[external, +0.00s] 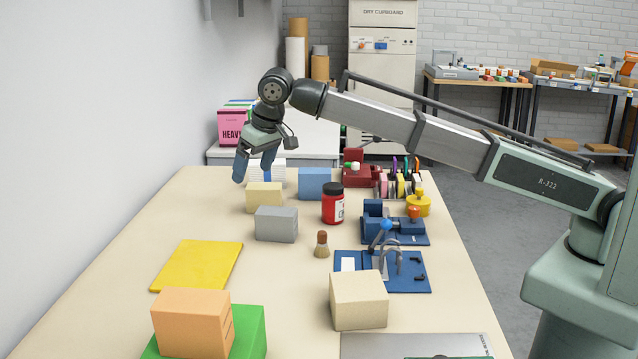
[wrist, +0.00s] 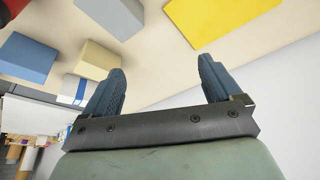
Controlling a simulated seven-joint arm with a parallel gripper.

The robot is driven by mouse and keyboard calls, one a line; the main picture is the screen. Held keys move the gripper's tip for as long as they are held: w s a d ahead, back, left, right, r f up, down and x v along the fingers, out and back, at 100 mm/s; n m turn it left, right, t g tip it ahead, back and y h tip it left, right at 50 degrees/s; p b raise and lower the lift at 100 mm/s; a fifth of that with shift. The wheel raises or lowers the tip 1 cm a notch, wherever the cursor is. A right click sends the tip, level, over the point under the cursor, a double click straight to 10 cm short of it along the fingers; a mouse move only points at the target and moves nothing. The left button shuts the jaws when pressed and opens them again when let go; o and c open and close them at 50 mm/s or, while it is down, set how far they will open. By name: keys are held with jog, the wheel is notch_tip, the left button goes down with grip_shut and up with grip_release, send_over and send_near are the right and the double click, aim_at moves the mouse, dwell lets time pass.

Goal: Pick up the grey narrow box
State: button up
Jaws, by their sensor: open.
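The grey narrow box (external: 276,224) stands on the table, just in front of a pale yellow box (external: 264,196) in the external view. In the wrist view the grey box (wrist: 112,14) shows at the top left, cut by the frame edge. My gripper (external: 253,172) is raised over the far left part of the table, behind and left of the grey box and apart from it. In the wrist view my gripper (wrist: 162,72) has its two blue fingers spread with nothing between them.
A blue box (external: 314,184) and a red jar (external: 332,204) stand right of the grey box. A small brush (external: 321,244), a yellow sheet (external: 198,265), a cream box (external: 358,300) and an orange box (external: 186,322) lie nearer. Bare table surrounds the grey box's front.

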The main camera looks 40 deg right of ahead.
jog(key=w+d+f, duration=0.1)
jog(key=d+f, duration=0.1)
jog(key=d, duration=0.7)
jog(key=n+y, duration=0.2)
jog(key=n, duration=0.3)
send_near(280, 211)
jog(key=x, duration=1.2)
jog(key=shift+f, duration=0.35)
jog(key=c, duration=1.1)
jog(key=shift+r, duration=0.15)
jog(key=shift+c, duration=0.2)
